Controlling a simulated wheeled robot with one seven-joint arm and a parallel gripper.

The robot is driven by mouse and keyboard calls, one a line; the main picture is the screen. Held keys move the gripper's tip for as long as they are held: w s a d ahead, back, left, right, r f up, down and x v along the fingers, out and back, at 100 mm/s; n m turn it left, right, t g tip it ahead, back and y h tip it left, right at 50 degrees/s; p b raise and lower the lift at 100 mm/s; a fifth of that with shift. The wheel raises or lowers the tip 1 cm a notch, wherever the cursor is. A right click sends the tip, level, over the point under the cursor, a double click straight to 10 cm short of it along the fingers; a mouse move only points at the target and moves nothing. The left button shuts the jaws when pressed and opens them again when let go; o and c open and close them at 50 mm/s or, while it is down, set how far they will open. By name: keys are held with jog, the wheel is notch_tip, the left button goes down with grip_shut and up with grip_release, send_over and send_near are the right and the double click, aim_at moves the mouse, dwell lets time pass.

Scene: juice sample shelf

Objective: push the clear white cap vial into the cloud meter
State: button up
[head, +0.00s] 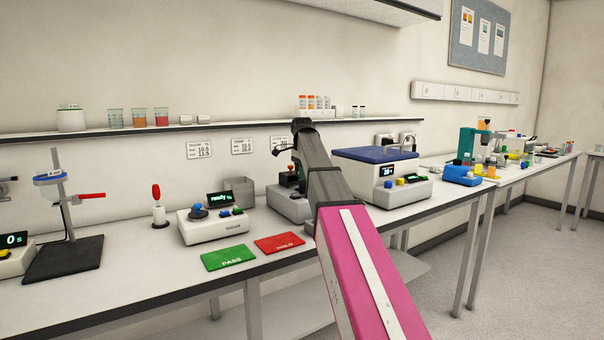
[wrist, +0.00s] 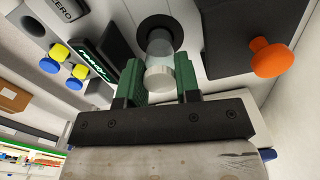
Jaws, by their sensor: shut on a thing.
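The clear vial (wrist: 160,48) has a white cap (wrist: 159,78) at its near end and shows between the fingers of my gripper (wrist: 158,62) in the wrist view. My gripper's green fingers are shut on it. The vial's far end is at a round dark opening (wrist: 156,22) in the pale top of the cloud meter (wrist: 190,40); how deep it sits I cannot tell. In the head view the grey meter (head: 288,205) is partly behind my arm, and the vial and fingertips are hidden.
An orange knob (wrist: 272,58) stands right of the opening in the wrist view. A lit display (wrist: 92,62) and yellow-blue knobs (wrist: 79,72) are left. In the head view, a blue-lidded machine (head: 375,155) and another instrument (head: 212,226) flank the meter.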

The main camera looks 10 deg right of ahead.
jog(key=shift+f, duration=1.8)
dwell(0.6)
